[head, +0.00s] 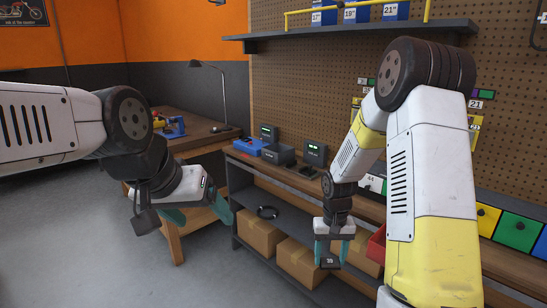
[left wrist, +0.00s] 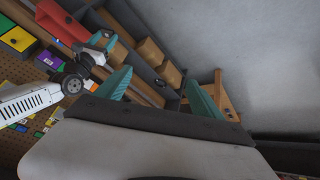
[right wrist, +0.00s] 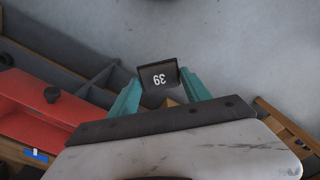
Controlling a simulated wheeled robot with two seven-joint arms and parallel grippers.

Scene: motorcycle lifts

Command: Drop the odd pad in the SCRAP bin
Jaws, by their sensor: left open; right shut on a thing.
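A small dark pad (head: 330,264) with a white "39" is clamped between the teal fingers of my right gripper (head: 331,252). The pad also shows in the right wrist view (right wrist: 158,76), held clear in front of grey floor. A red bin (head: 376,247) is partly hidden behind my right arm; no SCRAP lettering is readable on it. It shows larger at the left of the right wrist view (right wrist: 40,105), beside the gripper; the pad is outside it. My left gripper (head: 199,213) is open and empty, left of the bench.
A long workbench (head: 345,203) with a lower shelf holding cardboard boxes (head: 262,235) runs along the pegboard wall. Small dark devices (head: 315,153) and a blue bin (head: 250,146) stand on it. A wooden table (head: 192,135) is behind. Grey floor is clear at left.

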